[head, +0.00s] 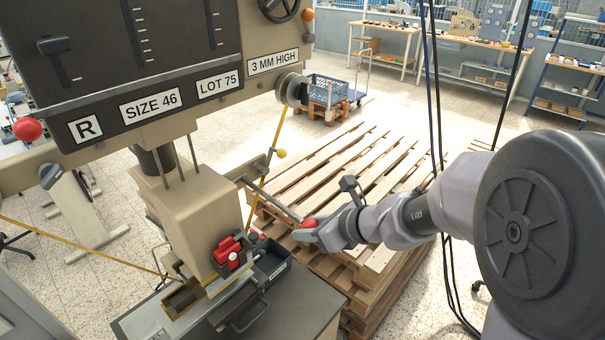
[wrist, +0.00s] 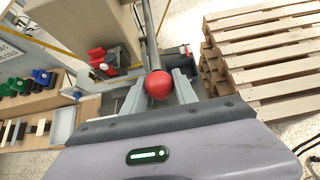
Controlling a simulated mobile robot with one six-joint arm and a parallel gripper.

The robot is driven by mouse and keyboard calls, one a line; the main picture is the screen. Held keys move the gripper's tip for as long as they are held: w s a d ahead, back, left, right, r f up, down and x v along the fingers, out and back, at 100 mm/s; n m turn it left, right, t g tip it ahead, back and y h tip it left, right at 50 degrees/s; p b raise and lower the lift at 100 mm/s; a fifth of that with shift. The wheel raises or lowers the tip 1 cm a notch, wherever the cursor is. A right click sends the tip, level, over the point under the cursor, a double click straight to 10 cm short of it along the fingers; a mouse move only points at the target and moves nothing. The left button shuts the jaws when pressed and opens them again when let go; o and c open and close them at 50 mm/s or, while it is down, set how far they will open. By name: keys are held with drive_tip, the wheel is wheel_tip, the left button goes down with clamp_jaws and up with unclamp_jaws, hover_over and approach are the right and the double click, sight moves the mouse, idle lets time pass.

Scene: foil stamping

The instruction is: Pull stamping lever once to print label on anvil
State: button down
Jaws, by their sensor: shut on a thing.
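The stamping machine (head: 190,205) stands at the left of the head view, with a beige press head over a small bed. Its lever (head: 272,202) is a grey rod reaching out to the right, ending in a red ball knob (head: 308,223). My gripper (head: 311,232) is shut on the red knob. In the wrist view the knob (wrist: 158,85) sits between the two fingers, with the rod (wrist: 150,35) running away from it. The anvil (head: 183,298) appears to be under the press head, with a yellow foil strip near it. Any label on it cannot be made out.
A stack of wooden pallets (head: 350,180) stands right behind and below my gripper. A dark bin (head: 272,265) sits on the machine table. Red blocks (head: 230,250) are on the press head's side. Black cables (head: 440,150) hang near my arm. Workbenches stand far back.

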drive_tip(key=f+b, duration=0.3)
drive_tip(key=shift+w+a+f, duration=0.15)
drive_tip(key=shift+a, duration=0.1)
idle(0.4)
